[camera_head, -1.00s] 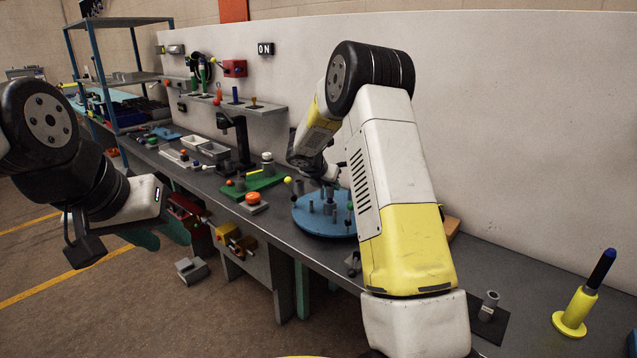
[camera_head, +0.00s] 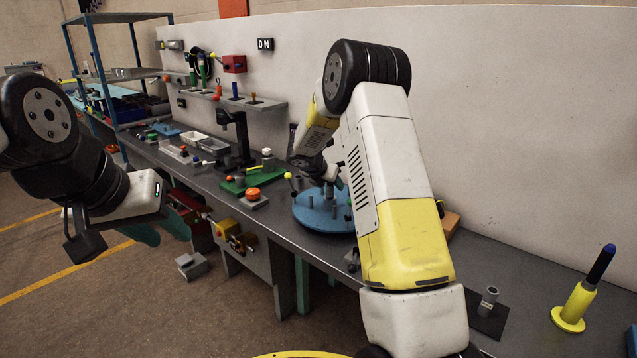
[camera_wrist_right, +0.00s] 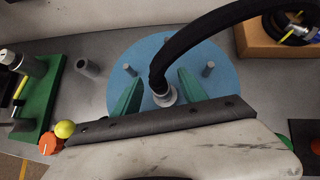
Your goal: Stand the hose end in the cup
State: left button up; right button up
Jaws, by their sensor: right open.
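In the right wrist view, the black hose (camera_wrist_right: 205,38) arches in from the upper right and ends in a pale metal fitting (camera_wrist_right: 163,96). That hose end is upright over the blue round plate (camera_wrist_right: 200,50), between the green fingers of my right gripper (camera_wrist_right: 160,97). The fingers are open, with gaps beside the fitting. In the head view, my right gripper (camera_head: 328,178) is low over the plate, partly hidden by my arm. A grey open-topped cylinder, possibly the cup, (camera_head: 488,301) stands on a dark mat at the right. My left gripper (camera_head: 160,231) hangs open and empty off the bench.
Grey pegs stand on the blue plate. A green board (camera_head: 240,187), an orange knob (camera_head: 253,192) and a yellow ball lie left of it. A grey tube (camera_wrist_right: 87,67) stands nearby. A brown box (camera_wrist_right: 270,35) is behind right. A yellow holder (camera_head: 574,305) stands far right.

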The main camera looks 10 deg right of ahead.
jog(key=v, duration=0.7)
jog(key=shift+s+a+r, duration=0.2)
jog(key=shift+r, duration=0.05)
jog(key=s+d+r+m+g+y, duration=0.1)
jog(key=s+r+m, duration=0.55)
jog(key=s, duration=0.35)
jog(key=s+d+r+m+g+y, duration=0.1)
jog(key=s+r+m+y, duration=0.1)
jog(key=s+r+m, duration=0.55)
jog(key=s+a+m+y, duration=0.2)
jog(key=s+m, duration=0.4)
jog(key=s, duration=0.5)
jog(key=s+a+f+m+t+y, duration=0.1)
jog(key=s+a+m+y, duration=0.1)
jog(key=s+a+m, duration=0.2)
jog(key=s+m, duration=0.3)
jog(key=s, duration=0.4)
jog(key=shift+s+a+f+m+y, duration=0.2)
jog(key=shift+f+m+y, duration=0.1)
jog(key=shift+y, duration=0.1)
